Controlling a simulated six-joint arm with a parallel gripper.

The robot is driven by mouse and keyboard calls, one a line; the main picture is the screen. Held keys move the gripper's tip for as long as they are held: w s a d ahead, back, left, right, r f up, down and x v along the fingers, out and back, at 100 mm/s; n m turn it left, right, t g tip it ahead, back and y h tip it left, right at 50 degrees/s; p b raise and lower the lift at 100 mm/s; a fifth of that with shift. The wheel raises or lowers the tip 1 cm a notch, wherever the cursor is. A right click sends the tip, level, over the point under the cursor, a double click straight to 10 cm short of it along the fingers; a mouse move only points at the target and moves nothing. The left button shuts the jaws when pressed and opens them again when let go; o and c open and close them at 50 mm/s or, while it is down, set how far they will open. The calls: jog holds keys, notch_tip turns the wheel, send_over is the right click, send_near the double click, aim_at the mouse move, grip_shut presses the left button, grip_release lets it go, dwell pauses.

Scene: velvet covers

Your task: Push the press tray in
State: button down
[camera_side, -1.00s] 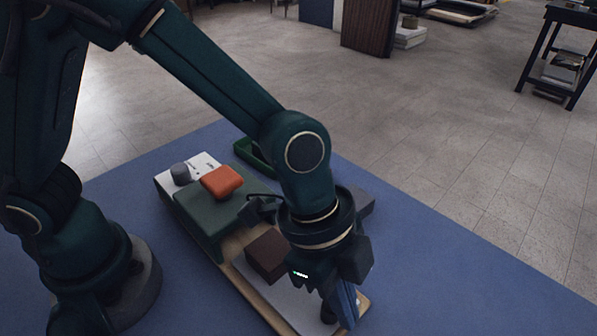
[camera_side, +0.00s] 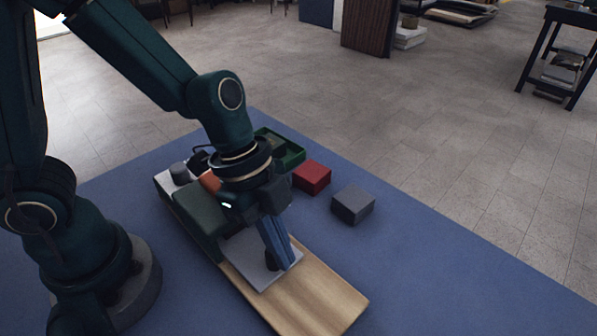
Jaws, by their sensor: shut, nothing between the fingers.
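The press tray (camera_side: 248,262) is a flat grey plate on a wooden board (camera_side: 317,300). Its far end runs in under the dark green press body (camera_side: 200,215), and its near part is still in the open. A small dark knob (camera_side: 271,262) stands near the tray's outer end. My gripper (camera_side: 282,262) is shut and empty, its blue fingers pointing down beside the knob on the side away from the press. Whether they touch it I cannot tell. The orange pad (camera_side: 210,181) on top of the press is partly hidden by my gripper. No brown block shows.
A green open box (camera_side: 290,152) stands behind my gripper. A red block (camera_side: 312,177) and a grey block (camera_side: 353,204) lie on the blue cover (camera_side: 425,265) to the right. The near end of the board is bare.

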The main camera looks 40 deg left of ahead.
jog(key=shift+a+f, duration=0.1)
jog(key=shift+a, duration=0.05)
jog(key=d, duration=0.3)
jog(key=shift+w+d, duration=0.3)
jog(key=shift+w+d+r, duration=0.1)
jog(key=shift+d+r, duration=0.15)
jog(key=shift+r, duration=0.1)
jog(key=w+v, duration=0.1)
jog(key=v, duration=0.8)
notch_tip(320, 180, up, 4)
jog(key=n+t+y, duration=0.1)
jog(key=n+t, duration=0.2)
jog(key=n, duration=0.1)
send_over(253, 247)
jog(key=s+a+n+y, duration=0.1)
jog(key=a+n, duration=0.1)
jog(key=n, duration=0.1)
jog(key=s+a+f+n+t+y, duration=0.1)
jog(key=a+n, duration=0.1)
jog(key=n, duration=0.1)
jog(key=s+a+n+t, duration=0.1)
jog(key=a+n, duration=0.1)
jog(key=n, duration=0.1)
jog(key=shift+s+f+n+y, duration=0.25)
jog(key=shift+f+n+y, duration=0.05)
jog(key=shift+y, duration=0.1)
jog(key=shift+s+a+f+n, duration=0.15)
jog(key=shift+f+n, duration=0.15)
jog(key=shift+n, duration=0.8)
